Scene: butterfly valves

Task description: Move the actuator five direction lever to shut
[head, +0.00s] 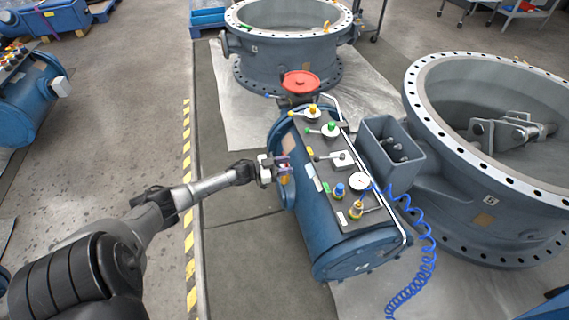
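A blue cylindrical actuator (338,248) lies in the middle of the head view with a dark control panel on top. A lever on a pale block (342,160) sits mid-panel, its thin handle pointing left toward small yellow, white and green labels. I cannot read a number or the lever's label. My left gripper (282,168) is at the left side of the actuator, beside the panel's left edge and apart from the lever handle. Its fingers are too small and cluttered to tell whether they are open or shut. My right gripper is out of view.
Yellow and green knobs are at the panel's far end; a gauge (360,181) and blue and yellow fittings are at its near end. A blue coiled hose (425,262) hangs right. Large valve bodies stand behind (285,55) and right (480,205).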

